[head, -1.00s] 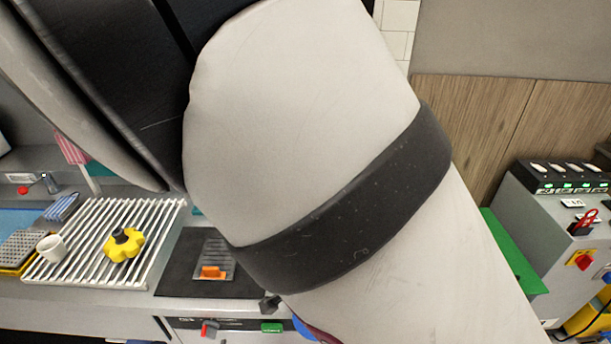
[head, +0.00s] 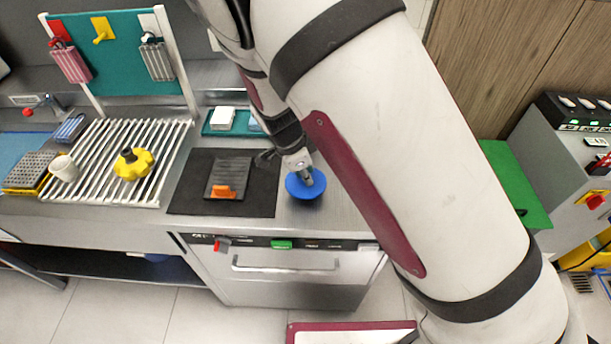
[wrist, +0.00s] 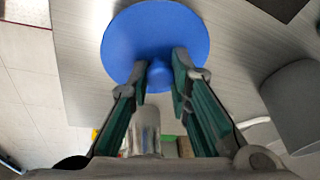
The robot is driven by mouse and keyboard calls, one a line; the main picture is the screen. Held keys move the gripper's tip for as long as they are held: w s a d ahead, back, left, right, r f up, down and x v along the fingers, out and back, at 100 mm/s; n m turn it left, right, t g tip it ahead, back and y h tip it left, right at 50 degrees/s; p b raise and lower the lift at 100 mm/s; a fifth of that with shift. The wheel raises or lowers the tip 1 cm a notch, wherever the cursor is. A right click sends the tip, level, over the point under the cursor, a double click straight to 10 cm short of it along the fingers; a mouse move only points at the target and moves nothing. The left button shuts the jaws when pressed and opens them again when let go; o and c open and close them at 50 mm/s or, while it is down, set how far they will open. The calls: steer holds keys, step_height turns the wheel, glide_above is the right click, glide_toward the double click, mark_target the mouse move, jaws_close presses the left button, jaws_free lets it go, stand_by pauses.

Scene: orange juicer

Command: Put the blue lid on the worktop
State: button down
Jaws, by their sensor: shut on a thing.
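The blue lid (head: 303,190) is a round disc with a small knob, over the steel worktop (head: 298,222) to the right of the black mat. My gripper (head: 306,178) is above the lid and shut on its knob. In the wrist view the lid (wrist: 155,35) lies beyond the fingertips, with the green-padded fingers of my gripper (wrist: 160,75) on both sides of the knob. I cannot tell whether the lid touches the worktop or hangs just above it.
A black mat (head: 190,190) with a grey, orange-handled tool (head: 228,178) lies left of the lid. A white drying rack (head: 100,175) holds a yellow knob-like part (head: 133,163) and a white cup (head: 64,168). A teal tray (head: 236,122) stands behind. The worktop's front edge is close.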

steer(key=shift+f, duration=1.55)
steer(key=c, duration=1.5)
jaws_free()
